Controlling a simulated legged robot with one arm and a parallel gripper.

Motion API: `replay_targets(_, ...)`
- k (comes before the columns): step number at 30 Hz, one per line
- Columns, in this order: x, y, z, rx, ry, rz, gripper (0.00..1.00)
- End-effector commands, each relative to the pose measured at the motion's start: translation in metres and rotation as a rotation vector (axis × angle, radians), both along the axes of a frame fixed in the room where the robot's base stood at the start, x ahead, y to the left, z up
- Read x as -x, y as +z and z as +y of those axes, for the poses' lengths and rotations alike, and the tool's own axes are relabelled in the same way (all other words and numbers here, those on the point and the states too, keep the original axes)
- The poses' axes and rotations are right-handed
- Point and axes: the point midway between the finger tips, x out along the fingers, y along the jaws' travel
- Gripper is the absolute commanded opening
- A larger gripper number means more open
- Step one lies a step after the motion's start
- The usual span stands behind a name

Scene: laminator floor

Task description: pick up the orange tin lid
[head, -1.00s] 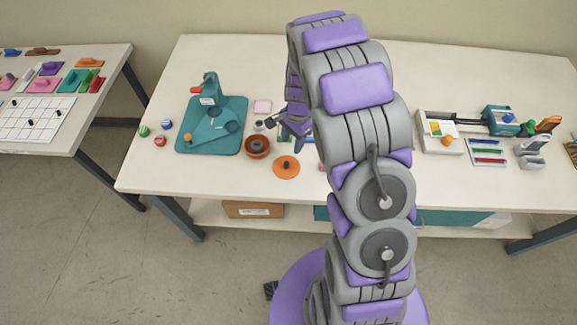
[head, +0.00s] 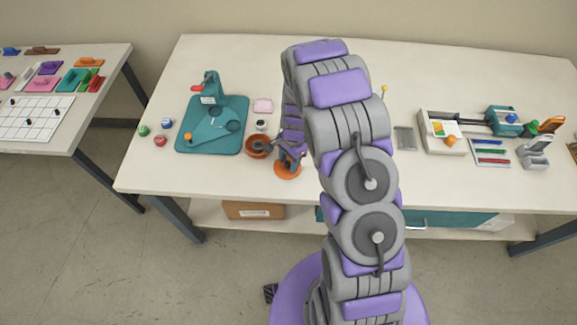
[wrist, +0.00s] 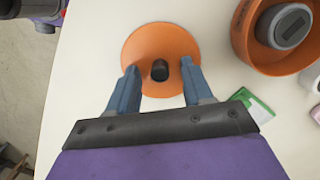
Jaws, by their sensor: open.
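The orange tin lid (head: 286,172) is a flat round disc lying on the white table near its front edge. In the wrist view the lid (wrist: 150,40) shows a dark knob (wrist: 160,70) standing at its middle. My gripper (wrist: 158,78) is open, with its two blue-grey fingers over the lid, one on each side of the knob and apart from it. In the head view my gripper (head: 290,162) is over the lid and hides part of it. How high the fingertips are above the lid is hard to tell.
An orange round tin (wrist: 245,45) with a grey object inside stands close beside the lid. A green-and-white card (wrist: 252,108) lies near the gripper. A teal machine (head: 212,125) stands to the left. The table's front edge is close to the lid.

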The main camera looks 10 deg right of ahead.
Motion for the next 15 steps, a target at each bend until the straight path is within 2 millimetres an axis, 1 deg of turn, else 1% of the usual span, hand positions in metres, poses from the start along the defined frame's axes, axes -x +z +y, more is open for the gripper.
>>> replay_targets(2,-0.0002,0.0003,-0.0002,0.0,0.0,0.0,0.49)
replay_targets(15,-0.0001,0.0003,-0.0022,-0.002,0.0,0.0,0.07)
